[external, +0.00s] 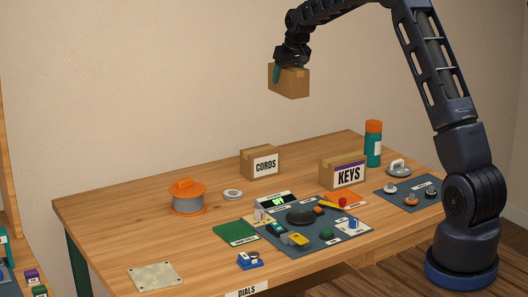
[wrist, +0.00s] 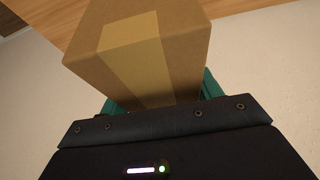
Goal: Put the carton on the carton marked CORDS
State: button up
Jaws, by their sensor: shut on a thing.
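A plain brown carton (external: 290,82) hangs in the air above the back of the table. My gripper (external: 277,73) is shut on it, with a teal finger against its side. In the wrist view the carton (wrist: 140,60) with a paler tape strip fills the space between my teal fingers (wrist: 160,98). The carton marked CORDS (external: 261,162) stands on the table below and a little left of the held carton, well apart from it. Its top looks clear. A carton marked KEYS (external: 344,172) stands to its right.
A teal bottle with an orange cap (external: 373,144) stands at the back right. A dark mat (external: 345,247) with several small parts lies in front.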

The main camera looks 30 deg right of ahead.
jog(key=s+a+r, duration=0.1)
jog(key=a+r, duration=0.2)
jog(key=a, duration=0.8)
send_over(259, 149)
notch_tip(259, 149, down, 19)
jog(key=shift+f, duration=0.2)
jog(key=o, duration=1.2)
jog(key=shift+f, duration=0.15)
